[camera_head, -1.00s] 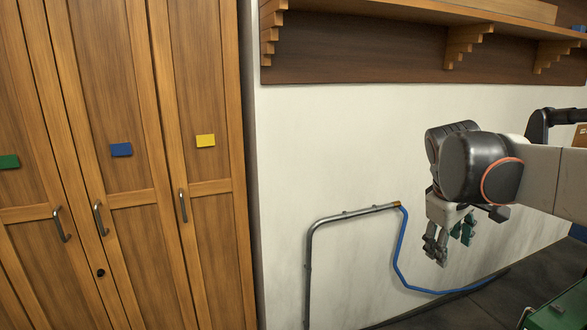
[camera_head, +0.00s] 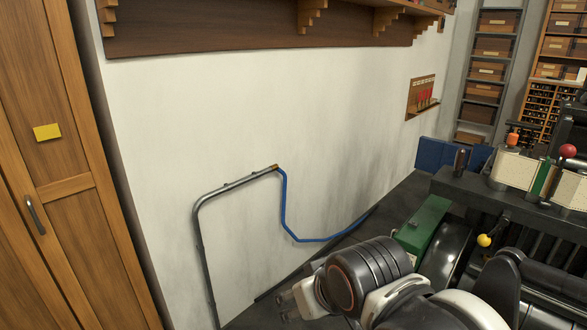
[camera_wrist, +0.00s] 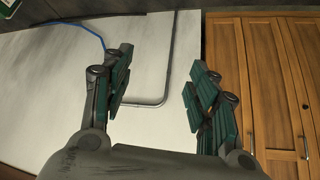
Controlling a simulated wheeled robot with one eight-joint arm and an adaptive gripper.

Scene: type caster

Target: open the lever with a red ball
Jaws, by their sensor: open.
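A red ball (camera_head: 568,150) on a lever shows at the right side of the head view, on top of the dark machine (camera_head: 470,188). Most of its lever is hidden or too small to make out. My gripper (camera_head: 288,304) is low in the middle of the head view, far to the left of the red ball and partly hidden by my arm. In the wrist view my gripper (camera_wrist: 158,88) has its two green-padded fingers wide apart, with nothing between them. The wrist view shows wall and cabinet, not the red ball.
A yellow ball knob (camera_head: 484,240) sits on the machine's front. A green box (camera_head: 424,222) stands at its left end. A bent metal pipe (camera_head: 200,250) and blue hose (camera_head: 284,205) run along the wall. A wooden cabinet (camera_head: 75,230) stands at left.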

